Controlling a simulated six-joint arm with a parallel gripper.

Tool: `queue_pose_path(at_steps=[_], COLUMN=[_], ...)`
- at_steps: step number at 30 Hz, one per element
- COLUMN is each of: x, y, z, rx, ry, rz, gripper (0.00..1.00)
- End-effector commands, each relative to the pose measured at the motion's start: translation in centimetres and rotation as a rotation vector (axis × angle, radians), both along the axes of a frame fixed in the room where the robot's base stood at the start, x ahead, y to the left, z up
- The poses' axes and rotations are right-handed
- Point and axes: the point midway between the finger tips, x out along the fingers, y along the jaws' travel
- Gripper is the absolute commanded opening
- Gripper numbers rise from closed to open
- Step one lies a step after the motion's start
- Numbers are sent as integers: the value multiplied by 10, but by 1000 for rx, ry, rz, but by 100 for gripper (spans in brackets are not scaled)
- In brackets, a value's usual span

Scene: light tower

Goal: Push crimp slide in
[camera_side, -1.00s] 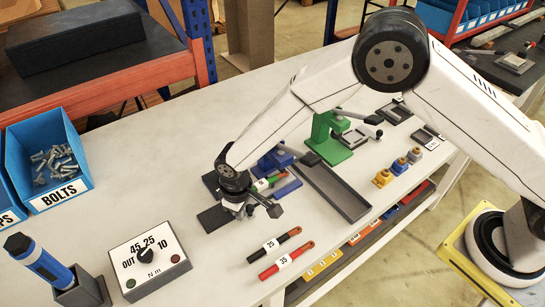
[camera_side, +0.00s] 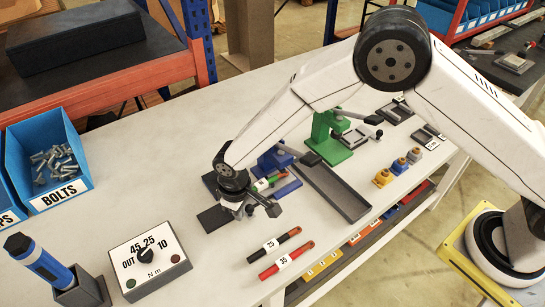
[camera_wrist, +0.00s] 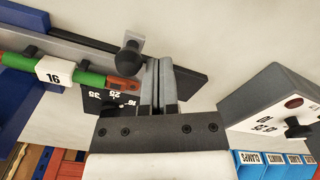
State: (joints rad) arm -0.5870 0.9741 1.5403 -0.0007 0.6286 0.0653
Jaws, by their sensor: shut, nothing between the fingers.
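The crimp slide, a grey bar with a black knob (camera_wrist: 131,57), shows in the wrist view just left of my fingers. My gripper (camera_wrist: 158,90) is shut and empty, its fingertips close to the knob and over the dark plate. Contact with the slide cannot be told. A green cable piece (camera_wrist: 88,77) labelled 16, with a copper-coloured end, lies along the slide. In the side view, my gripper (camera_side: 240,209) is low at the front of the blue press (camera_side: 276,160) and hides much of the slide. The green cable piece also shows there (camera_side: 264,184).
A dial box (camera_side: 147,261) stands left of my gripper, with a blue tool in a holder (camera_side: 45,268) beyond it. Two labelled cable pieces (camera_side: 284,258) lie in front. A grey tray (camera_side: 335,190) and a green press (camera_side: 328,137) stand to the right.

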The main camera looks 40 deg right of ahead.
Motion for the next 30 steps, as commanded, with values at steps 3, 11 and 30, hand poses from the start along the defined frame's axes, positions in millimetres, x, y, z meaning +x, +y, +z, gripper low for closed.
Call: queue_pose_path(at_steps=[3,11,30], x=[0,0,0], y=[3,9,12], z=[4,12,25], rx=[0,1,2], ry=[-1,-2,-2], rz=[1,2,1], gripper=[0,0,0])
